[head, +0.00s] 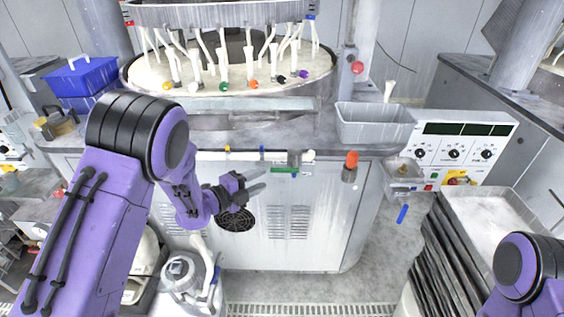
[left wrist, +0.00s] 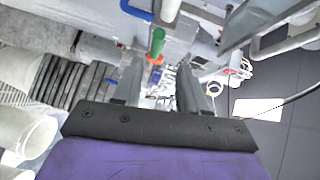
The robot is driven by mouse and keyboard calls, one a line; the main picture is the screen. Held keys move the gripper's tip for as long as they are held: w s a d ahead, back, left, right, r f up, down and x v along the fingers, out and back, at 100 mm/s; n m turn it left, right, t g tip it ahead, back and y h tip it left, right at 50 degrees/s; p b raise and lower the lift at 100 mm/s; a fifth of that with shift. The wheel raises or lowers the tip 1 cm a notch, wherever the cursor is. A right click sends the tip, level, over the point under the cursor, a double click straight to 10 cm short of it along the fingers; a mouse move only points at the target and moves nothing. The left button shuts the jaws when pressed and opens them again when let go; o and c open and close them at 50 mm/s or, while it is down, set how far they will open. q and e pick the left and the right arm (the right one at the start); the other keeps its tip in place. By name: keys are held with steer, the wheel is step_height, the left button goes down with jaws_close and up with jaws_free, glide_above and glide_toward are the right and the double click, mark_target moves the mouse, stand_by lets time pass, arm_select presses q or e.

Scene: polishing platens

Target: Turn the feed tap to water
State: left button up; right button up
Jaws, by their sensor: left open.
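On the front of the polishing machine, under its rim, is a small grey fitting (head: 295,157) with a green bar (head: 285,170) below it, which looks like the feed tap. A blue piece (head: 262,153) and a yellow piece (head: 228,149) sit to its left, and a white end (head: 310,155) to its right. My left gripper (head: 262,181) is open and empty, just below and left of the green bar, apart from it in the picture. In the left wrist view a green cylinder (left wrist: 157,42) with an orange ring (left wrist: 155,60) shows beyond the open fingers (left wrist: 160,82). My right gripper is out of view.
The machine's cabinet front (head: 290,220) stands behind my left gripper. A red-orange knob (head: 351,160) sits to the right. A grey tray (head: 375,125) is on the machine's ledge. A white canister (head: 185,275) stands on the floor below my left arm.

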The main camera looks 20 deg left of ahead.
mark_target(279, 171)
arm_select(q)
steer(key=p+x, duration=0.2)
steer(key=x, duration=0.6)
steer(key=shift+w+d+f+p, duration=0.1)
steer(key=shift+w+f+p, duration=0.1)
steer(key=shift+w+p, duration=0.1)
steer(key=shift+w+d+f, duration=0.2)
steer(key=shift+w, duration=0.25)
jaws_close()
